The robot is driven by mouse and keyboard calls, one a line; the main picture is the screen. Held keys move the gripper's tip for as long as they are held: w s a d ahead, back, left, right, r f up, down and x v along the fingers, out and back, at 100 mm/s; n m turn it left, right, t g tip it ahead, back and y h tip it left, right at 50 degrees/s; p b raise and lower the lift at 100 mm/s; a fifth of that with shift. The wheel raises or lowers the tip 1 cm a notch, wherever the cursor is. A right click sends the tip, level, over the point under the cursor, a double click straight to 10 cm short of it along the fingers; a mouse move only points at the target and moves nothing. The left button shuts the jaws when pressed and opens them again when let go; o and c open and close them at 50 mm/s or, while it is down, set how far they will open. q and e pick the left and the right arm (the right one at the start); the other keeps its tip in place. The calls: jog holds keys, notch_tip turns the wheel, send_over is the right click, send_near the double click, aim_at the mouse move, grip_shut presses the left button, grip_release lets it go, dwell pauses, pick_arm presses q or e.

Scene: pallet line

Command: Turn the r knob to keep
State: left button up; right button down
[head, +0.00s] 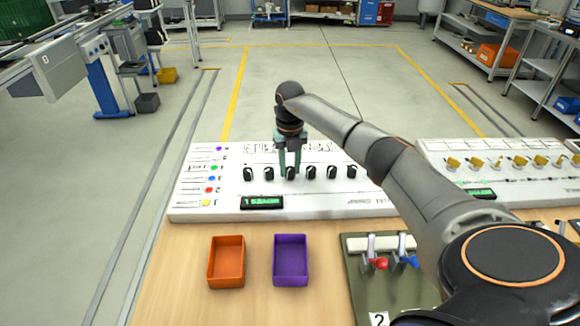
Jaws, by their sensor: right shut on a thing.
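A white control panel (225,208) lies on the wooden table with a row of several black knobs. My right gripper (290,168) reaches down from above, its fingers shut on the third knob from the left (291,175). The fingers partly hide this knob, so I cannot tell its exact pointing direction. The knob labels are too small to read, so I cannot tell which is r. A small green-lit display (262,203) sits below the knobs, its text blurred. My left gripper is not in view.
An orange tray (227,281) and a purple tray (290,282) stand in front of the panel. A green board with red and blue levers (365,285) is to their right. A second white panel with yellow switches (440,150) lies beyond my right arm.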

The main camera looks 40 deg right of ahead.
aim_at(290, 169)
jog(key=n, duration=0.4)
jog(key=shift+n, duration=0.3)
jog(key=n, duration=0.3)
jog(key=shift+n+b, duration=0.3)
jog(key=shift+b, duration=0.05)
jog(key=n, duration=0.3)
jog(key=shift+n+b, duration=0.3)
jog(key=shift+n, duration=1.7)
jog(key=c, duration=0.5)
grip_release()
jog(key=shift+c, duration=0.2)
jog(key=shift+r, duration=0.1)
notch_tip(290, 169, up, 12)
jog(key=shift+r+b, duration=0.2)
jog(key=shift+b, duration=0.15)
